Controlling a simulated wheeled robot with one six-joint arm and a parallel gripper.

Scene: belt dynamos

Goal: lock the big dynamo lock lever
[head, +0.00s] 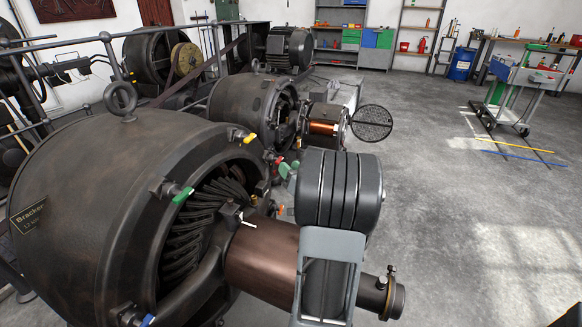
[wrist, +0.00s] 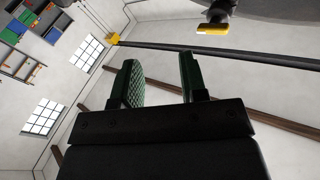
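The big dynamo (head: 95,200) fills the left of the head view, its open end facing right with a copper-brown cylinder. Small coloured handles sit on its rim: yellow (head: 249,138), green (head: 183,194) and blue (head: 147,320). I cannot tell from these frames which is the lock lever. In the wrist view, a yellow handle (wrist: 212,29) on a dark part is near the top, beyond and right of the fingertips. My gripper (wrist: 158,62) is open and empty, its two green-padded fingers apart and clear of that handle.
Smaller dynamos (head: 250,105) stand behind the big one, with a round mesh disc (head: 371,122) at right. A railing runs along the left. The grey floor (head: 450,190) to the right is open, up to a wheeled cart (head: 515,95).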

